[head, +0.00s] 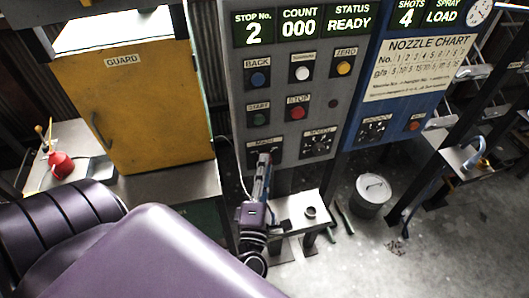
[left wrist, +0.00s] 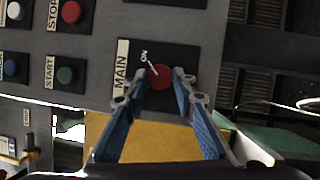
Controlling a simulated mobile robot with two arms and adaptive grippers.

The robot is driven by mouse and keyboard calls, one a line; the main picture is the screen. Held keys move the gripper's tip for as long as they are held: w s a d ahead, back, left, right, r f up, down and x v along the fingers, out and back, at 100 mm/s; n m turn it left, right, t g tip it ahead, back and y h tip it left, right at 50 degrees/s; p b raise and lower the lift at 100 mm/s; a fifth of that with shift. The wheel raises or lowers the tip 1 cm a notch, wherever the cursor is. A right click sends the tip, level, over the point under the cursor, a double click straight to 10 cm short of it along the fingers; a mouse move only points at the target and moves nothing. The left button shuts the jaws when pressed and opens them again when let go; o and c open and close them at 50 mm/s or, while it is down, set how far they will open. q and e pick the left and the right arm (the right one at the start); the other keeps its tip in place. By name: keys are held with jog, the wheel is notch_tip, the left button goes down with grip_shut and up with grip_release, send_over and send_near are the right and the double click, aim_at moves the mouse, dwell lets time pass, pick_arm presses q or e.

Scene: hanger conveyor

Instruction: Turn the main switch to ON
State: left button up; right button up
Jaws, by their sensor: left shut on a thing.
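The main switch (left wrist: 160,76) is a red round knob on a black plate, beside a MAIN label, in the left wrist view. A white line by the knob runs up and left toward a small ON mark (left wrist: 145,57). My left gripper (left wrist: 158,84) has one blue-grey fingertip on each side of the knob and is shut on it. In the head view, my left gripper (head: 265,160) reaches up to the panel just below the MAIN label (head: 264,142) and hides the knob. My right gripper is in neither view.
The grey panel (head: 240,70) has several buttons, including a red STOP button (head: 297,113) and a green START button (left wrist: 65,75). A yellow guard door (head: 135,105) is at left.

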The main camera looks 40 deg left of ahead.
pick_arm(q)
grip_shut()
jog(key=o, duration=1.1)
grip_release()
jog(key=shift+o, duration=0.2)
jog(key=v, duration=1.2)
jog(key=shift+f, duration=0.1)
